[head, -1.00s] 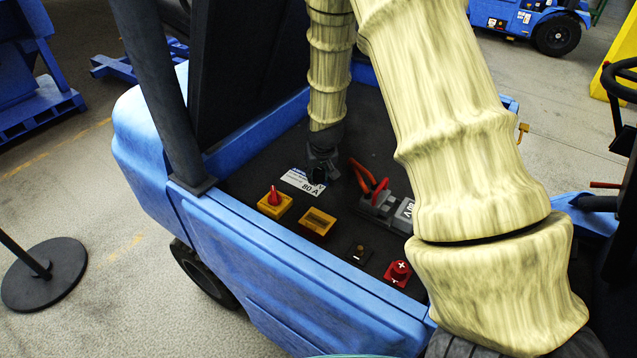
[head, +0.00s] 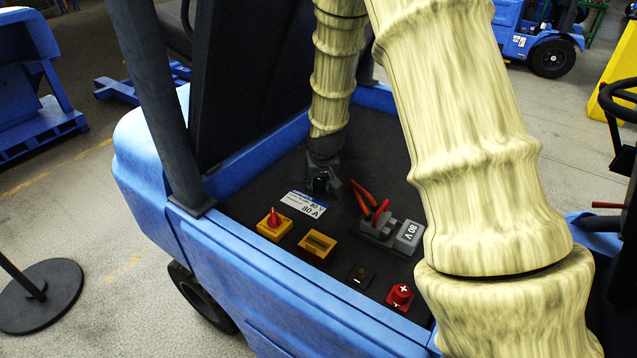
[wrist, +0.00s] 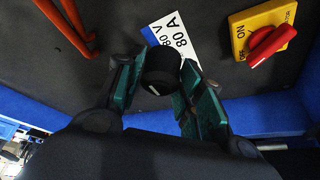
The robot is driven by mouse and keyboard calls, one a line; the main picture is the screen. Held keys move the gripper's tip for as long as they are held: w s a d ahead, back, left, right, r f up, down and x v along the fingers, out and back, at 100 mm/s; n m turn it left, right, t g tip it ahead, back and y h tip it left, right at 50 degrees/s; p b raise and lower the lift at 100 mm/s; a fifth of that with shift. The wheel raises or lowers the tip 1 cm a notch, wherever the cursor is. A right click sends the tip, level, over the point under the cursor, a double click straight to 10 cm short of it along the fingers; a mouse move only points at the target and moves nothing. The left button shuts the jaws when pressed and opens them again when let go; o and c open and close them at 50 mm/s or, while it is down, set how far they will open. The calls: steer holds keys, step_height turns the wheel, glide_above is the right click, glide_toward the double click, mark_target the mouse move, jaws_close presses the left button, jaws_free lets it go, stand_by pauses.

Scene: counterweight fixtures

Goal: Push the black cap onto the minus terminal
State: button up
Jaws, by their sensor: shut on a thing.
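My gripper (wrist: 158,85) is shut on the black cap (wrist: 160,70), a short dark cylinder with a small pale mark, held between the green-lined fingers. In the head view my gripper (head: 322,182) is above the dark deck, just behind the white rating label (head: 303,205); the cap is hard to make out there. The minus terminal appears to be the small dark block with a tan top (head: 359,277), nearer the front edge, with nothing on it. It is apart from my gripper and outside the wrist view. The red plus-marked terminal cover (head: 400,296) sits to its right.
A yellow block with a red rotary switch (head: 274,224), an open yellow holder (head: 317,246) and a grey 80 V connector (head: 406,238) with red handles (head: 368,197) stand on the deck. The blue truck wall (head: 270,275) borders it in front.

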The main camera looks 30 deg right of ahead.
steer(key=shift+r, duration=0.4)
steer(key=shift+s, duration=0.1)
steer(key=s+a+p, duration=0.3)
steer(key=s, duration=1.7)
steer(key=shift+s+p, duration=0.15)
steer(key=shift+p, duration=0.25)
stand_by(0.4)
steer(key=shift+p, duration=0.3)
